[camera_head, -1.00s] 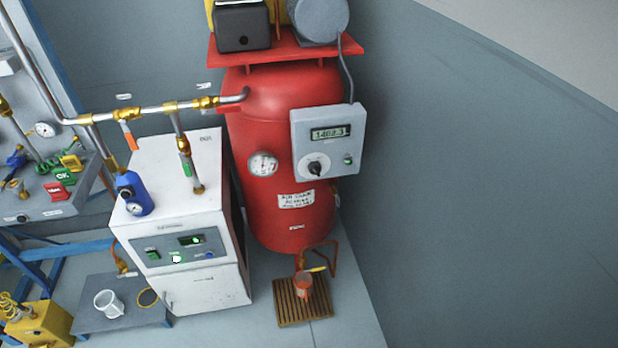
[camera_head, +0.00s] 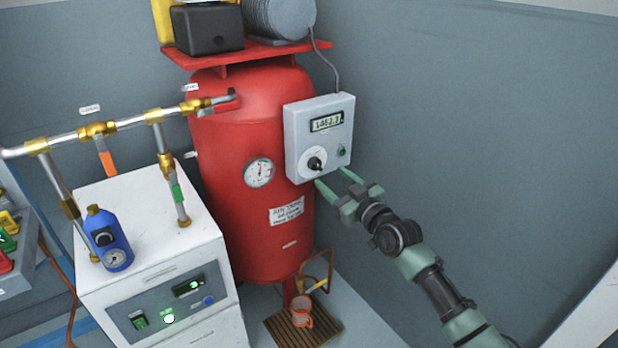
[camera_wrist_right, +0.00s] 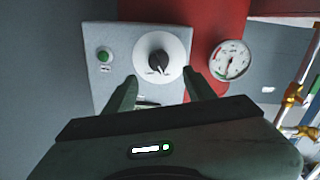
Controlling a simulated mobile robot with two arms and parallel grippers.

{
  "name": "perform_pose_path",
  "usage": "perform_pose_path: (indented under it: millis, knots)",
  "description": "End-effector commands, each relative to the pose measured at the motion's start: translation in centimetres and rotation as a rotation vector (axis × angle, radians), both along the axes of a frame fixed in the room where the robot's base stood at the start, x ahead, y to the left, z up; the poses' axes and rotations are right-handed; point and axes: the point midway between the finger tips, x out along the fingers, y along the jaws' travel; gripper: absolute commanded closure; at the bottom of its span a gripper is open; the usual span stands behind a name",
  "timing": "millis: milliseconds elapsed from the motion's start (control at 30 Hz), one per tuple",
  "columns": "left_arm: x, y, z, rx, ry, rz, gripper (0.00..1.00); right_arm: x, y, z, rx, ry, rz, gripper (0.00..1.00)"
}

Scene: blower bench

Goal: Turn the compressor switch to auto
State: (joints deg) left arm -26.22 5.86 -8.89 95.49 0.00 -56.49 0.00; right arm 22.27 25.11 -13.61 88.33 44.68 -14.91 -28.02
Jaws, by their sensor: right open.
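The compressor switch (camera_head: 315,163) is a black rotary knob on a pale round dial, low on a grey control box (camera_head: 291,135) fixed to the red air tank (camera_head: 240,220). The knob also shows in the right wrist view (camera_wrist_right: 159,62), where the box appears turned over and the dial lettering is too small to read. My right gripper (camera_head: 328,178) is open, just below and to the right of the knob. In the right wrist view its two fingers (camera_wrist_right: 162,82) reach toward either side of the dial. Nothing is between them. My left gripper is out of view.
The box carries a digital display (camera_head: 327,122) and a green button (camera_head: 341,152). A round pressure gauge (camera_head: 259,172) sits on the tank left of the box. A white dryer cabinet (camera_head: 160,240) with pipes stands to the left. The grey wall right of the box is bare.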

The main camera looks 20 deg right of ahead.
Motion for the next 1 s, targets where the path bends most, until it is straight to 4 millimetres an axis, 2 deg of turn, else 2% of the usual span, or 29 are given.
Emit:
perform_pose_path:
  millis: [233,400,600,833,867,1000]
  knots:
    - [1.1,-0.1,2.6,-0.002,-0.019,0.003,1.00,4.0,1.2,-0.1,0.003,0.000,-0.001,0.45]
    - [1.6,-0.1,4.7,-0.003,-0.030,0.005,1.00,5.9,1.7,-0.2,0.002,0.002,-0.001,0.45]
    - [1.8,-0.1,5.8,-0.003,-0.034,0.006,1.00,6.8,2.0,-0.2,0.001,0.003,-0.001,0.45]
    - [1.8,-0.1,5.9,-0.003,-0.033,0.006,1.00,6.8,2.0,-0.1,0.001,0.003,-0.001,0.45]
    - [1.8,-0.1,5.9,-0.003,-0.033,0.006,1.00,6.8,2.0,-0.1,0.001,0.003,-0.001,0.48]
    - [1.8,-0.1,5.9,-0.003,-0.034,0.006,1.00,6.8,2.0,-0.1,0.001,0.003,-0.001,0.87]
